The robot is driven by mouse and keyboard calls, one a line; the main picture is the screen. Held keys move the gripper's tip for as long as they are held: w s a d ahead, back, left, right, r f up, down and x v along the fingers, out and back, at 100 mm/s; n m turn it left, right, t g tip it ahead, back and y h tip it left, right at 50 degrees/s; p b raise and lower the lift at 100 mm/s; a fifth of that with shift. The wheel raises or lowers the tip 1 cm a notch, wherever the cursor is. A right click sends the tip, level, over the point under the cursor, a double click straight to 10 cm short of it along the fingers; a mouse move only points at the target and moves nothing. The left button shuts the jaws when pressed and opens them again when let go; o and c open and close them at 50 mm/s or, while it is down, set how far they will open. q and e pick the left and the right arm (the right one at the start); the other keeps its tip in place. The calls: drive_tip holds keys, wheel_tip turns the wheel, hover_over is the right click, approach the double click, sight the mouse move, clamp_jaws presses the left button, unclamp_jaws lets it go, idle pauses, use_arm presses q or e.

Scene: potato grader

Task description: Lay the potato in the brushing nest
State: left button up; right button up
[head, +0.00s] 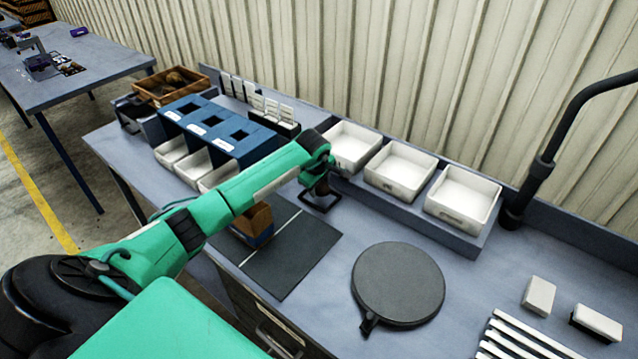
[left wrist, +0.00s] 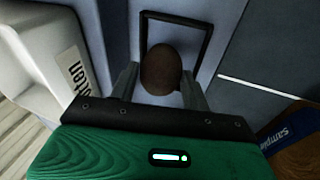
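The brown potato (left wrist: 161,70) sits between the two fingers of my left gripper (left wrist: 160,88), which touch it on both sides. In the head view my left gripper (head: 321,184) points down over the bench, and the potato there is a small dark shape, mostly hidden. A black square frame, which looks like the brushing nest (head: 320,204), lies right under the gripper. In the left wrist view the potato overlaps the near part of this nest (left wrist: 176,16). I cannot tell whether the potato touches it. My right gripper is not in view.
White bins (head: 399,169) stand in a row behind the nest. A dark mat (head: 290,252) and a cardboard-coloured box (head: 255,222) lie in front. A round black plate (head: 398,283) is at the right, with clear bench around it.

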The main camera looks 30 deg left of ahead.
use_arm(q)
drive_tip(key=o, duration=0.4)
drive_tip(key=shift+r, duration=0.1)
drive_tip(key=b+v, duration=0.4)
drive_tip(key=v, duration=0.9)
drive_tip(key=shift+r, duration=0.3)
